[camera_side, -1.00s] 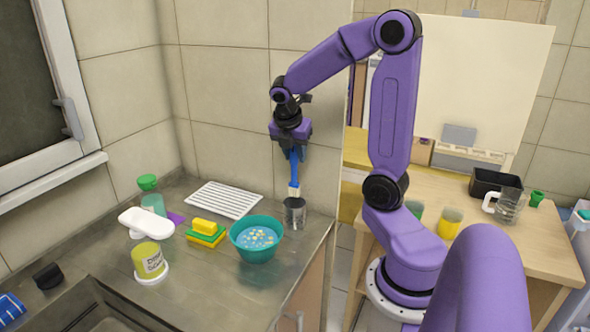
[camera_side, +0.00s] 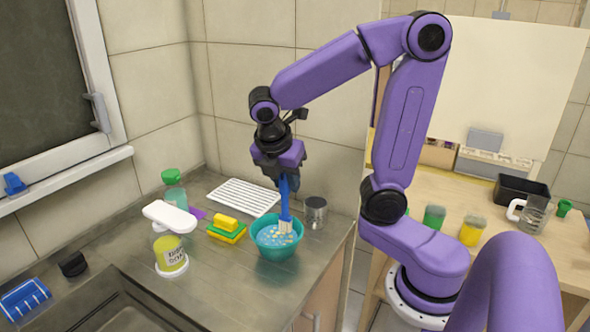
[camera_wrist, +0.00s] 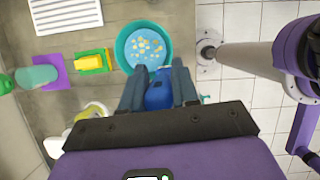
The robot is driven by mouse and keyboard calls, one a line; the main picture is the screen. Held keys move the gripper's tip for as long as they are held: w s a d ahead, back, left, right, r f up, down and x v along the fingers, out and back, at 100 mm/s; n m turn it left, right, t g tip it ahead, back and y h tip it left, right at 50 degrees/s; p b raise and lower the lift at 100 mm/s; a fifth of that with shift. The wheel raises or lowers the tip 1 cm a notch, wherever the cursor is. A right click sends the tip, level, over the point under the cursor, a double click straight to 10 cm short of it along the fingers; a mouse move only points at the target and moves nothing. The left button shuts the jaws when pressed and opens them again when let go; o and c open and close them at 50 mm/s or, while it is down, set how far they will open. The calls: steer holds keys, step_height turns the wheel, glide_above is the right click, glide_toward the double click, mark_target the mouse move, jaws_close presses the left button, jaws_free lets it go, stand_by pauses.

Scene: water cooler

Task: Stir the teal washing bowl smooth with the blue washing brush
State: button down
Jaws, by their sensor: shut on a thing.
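The teal washing bowl (camera_side: 279,248) stands on the steel counter and holds blue liquid with several pale yellow bits floating in it. My gripper (camera_side: 288,184) is above the bowl, shut on the blue washing brush (camera_side: 285,203). The brush hangs upright with its pale bristles (camera_side: 286,227) down at the bowl's contents; whether they touch the bottom is hidden. In the wrist view the bowl (camera_wrist: 144,46) lies just beyond the fingers (camera_wrist: 160,90), with the blue brush handle (camera_wrist: 159,92) between them.
A metal can (camera_side: 316,212) stands close to the right of the bowl. The yellow and green sponges (camera_side: 227,229) lie to its left, the white rack (camera_side: 243,197) behind. A yellow-labelled container (camera_side: 171,254) and green-capped bottle (camera_side: 173,190) stand further left. The sink (camera_side: 125,318) is in front.

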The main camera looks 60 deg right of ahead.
steer(key=shift+w+a, duration=0.25)
steer(key=w+d+r+g+h, duration=0.1)
steer(key=w+d+r+h, duration=0.1)
steer(key=w, duration=0.3)
step_height(320, 180, down, 13)
steer(key=shift+w, duration=0.35)
stand_by(1.1)
steer(key=shift+d+r, duration=0.1)
